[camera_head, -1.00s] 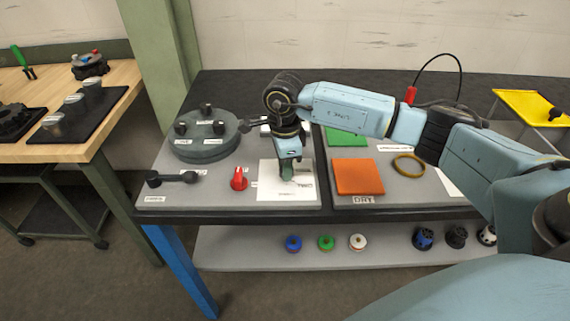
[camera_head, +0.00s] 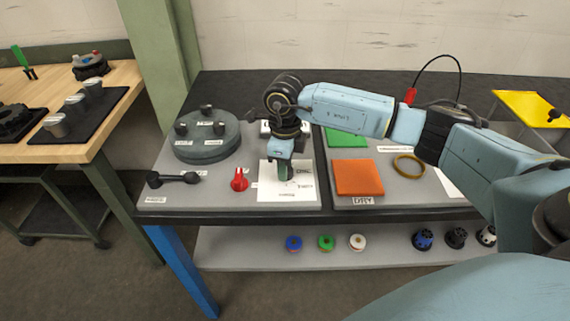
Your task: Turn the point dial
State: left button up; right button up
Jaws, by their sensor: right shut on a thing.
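A white dial plate (camera_head: 270,190) with printed labels lies on the grey board. My right gripper (camera_head: 285,176) points straight down over the middle of this plate, its dark green fingers low on it. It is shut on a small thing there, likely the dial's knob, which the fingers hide. A red pointer knob (camera_head: 239,180) stands on the board just left of the plate, apart from the gripper. My left gripper is not in view.
A round grey disc with dark pegs (camera_head: 207,146) stands behind left. A dark handle (camera_head: 173,178) lies at front left. An orange pad (camera_head: 358,178), a green pad (camera_head: 346,137) and a brass ring (camera_head: 409,166) lie to the right. Small coloured parts sit on the lower shelf (camera_head: 270,255).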

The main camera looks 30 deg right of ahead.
jog(key=o, duration=1)
jog(key=shift+c, duration=0.2)
jog(key=shift+r, duration=0.1)
notch_tip(320, 180, up, 13)
jog(key=shift+r, duration=0.15)
